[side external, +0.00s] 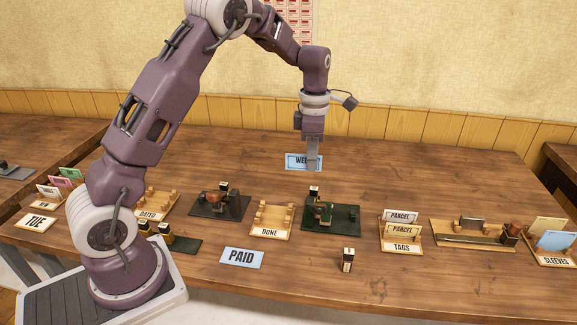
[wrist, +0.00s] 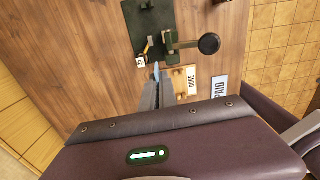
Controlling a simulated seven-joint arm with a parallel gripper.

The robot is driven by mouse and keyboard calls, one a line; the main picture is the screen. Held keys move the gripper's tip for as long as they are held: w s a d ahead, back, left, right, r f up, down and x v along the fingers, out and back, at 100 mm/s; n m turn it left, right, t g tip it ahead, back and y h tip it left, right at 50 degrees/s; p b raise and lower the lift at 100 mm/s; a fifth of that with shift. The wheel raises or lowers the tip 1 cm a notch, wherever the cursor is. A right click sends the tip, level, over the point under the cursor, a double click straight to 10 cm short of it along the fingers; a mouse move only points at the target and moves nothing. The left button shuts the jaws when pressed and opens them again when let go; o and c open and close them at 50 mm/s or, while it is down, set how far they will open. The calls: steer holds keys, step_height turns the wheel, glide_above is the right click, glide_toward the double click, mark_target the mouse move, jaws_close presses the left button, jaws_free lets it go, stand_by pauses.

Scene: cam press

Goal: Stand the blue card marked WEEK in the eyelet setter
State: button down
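The blue card marked WEEK (side external: 293,160) is upright in the side view, above the table behind the presses. My gripper (side external: 312,167) is shut on its right part, fingers pointing down. In the wrist view the fingers (wrist: 154,92) show with a thin bluish edge of the card (wrist: 156,70) at their tips. No label names the eyelet setter. A dark green press (side external: 345,222) stands in front of the card, and it shows in the wrist view (wrist: 135,20) with a black-knobbed lever. A dark grey press (side external: 205,206) stands to its left.
A DONE rack (side external: 270,219) stands between the presses. A blue PAID card (side external: 241,257) lies in front, with a small block (side external: 347,260) to its right. A TAGS rack (side external: 401,247), a wooden fixture (side external: 450,238) and a SLEEVES rack (side external: 555,260) are at right.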

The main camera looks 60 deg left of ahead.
steer(key=w+d, duration=0.7)
steer(key=w, duration=0.1)
step_height(320, 180, down, 8)
steer(key=shift+s, duration=0.25)
steer(key=shift+a+r, duration=0.1)
steer(key=shift+f, duration=2.95)
steer(key=c, duration=1)
jaws_free()
steer(key=shift+c, duration=0.2)
